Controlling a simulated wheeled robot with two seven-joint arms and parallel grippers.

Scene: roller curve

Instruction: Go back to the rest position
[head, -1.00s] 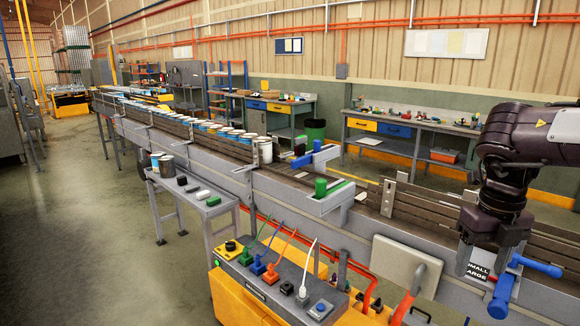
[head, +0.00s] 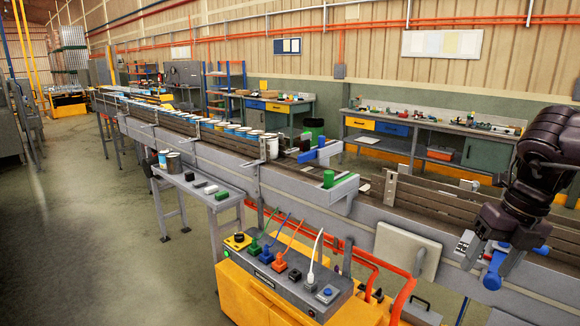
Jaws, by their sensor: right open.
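My right gripper (head: 489,267) is at the right of the head view, pointing down with its grey fingers apart. It is beside a blue lever (head: 493,279) on the conveyor's near side and overlaps it in the picture. I cannot tell whether the fingers touch the lever. My left gripper is not in view.
The conveyor (head: 330,210) with several cans (head: 252,143) runs from back left to front right. An orange cart (head: 250,295) with a plug panel stands in front. A small grey side table (head: 205,193) is left of it. The left floor is clear.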

